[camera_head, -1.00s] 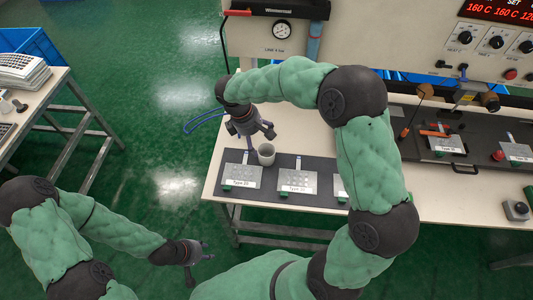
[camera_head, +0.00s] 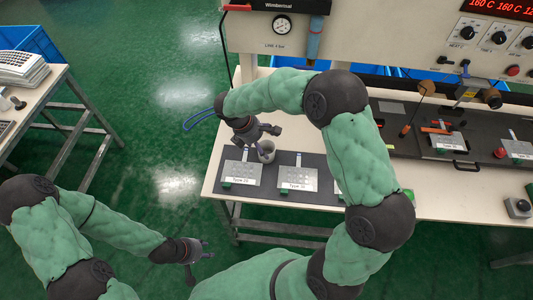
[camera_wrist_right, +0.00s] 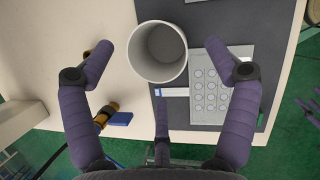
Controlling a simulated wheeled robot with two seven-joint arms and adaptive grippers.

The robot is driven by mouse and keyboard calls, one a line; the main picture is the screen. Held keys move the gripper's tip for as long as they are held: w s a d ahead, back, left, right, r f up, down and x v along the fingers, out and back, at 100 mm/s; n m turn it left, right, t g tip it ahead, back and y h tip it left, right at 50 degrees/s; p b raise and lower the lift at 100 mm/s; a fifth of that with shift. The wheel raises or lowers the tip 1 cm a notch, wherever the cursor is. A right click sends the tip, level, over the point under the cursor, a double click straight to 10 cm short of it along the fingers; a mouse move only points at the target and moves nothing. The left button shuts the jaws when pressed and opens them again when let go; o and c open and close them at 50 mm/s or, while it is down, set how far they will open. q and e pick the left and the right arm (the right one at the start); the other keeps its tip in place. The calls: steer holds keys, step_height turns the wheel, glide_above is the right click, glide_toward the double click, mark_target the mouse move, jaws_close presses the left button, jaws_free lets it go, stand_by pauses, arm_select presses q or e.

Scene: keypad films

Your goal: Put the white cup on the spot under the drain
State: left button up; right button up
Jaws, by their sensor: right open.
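The white cup (camera_head: 268,153) stands upright at the back left of the dark mat, partly hidden by my right gripper in the head view. In the right wrist view the cup (camera_wrist_right: 158,52) looks empty, with its mouth facing the camera. My right gripper (camera_head: 260,141) is open; its fingers (camera_wrist_right: 163,62) lie on either side of the cup, with gaps visible on both sides. My left gripper (camera_head: 202,258) is open and empty, low over the floor. I cannot make out the drain or the spot under it for certain.
Metal keypad plates (camera_head: 242,173) lie on the dark mat (camera_head: 268,183) close to the cup. A brass valve with a blue handle (camera_wrist_right: 121,119) shows in the wrist view. A gauge (camera_head: 282,25) and a blue cylinder (camera_head: 315,40) are on the panel behind.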

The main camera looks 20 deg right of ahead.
mark_target(267, 148)
steer(key=b+x, duration=0.1)
steer(key=x, duration=0.3)
steer(key=shift+d+f, duration=0.15)
steer(key=shift+d, duration=0.1)
steer(key=c, duration=1.1)
steer(key=shift+c, duration=0.2)
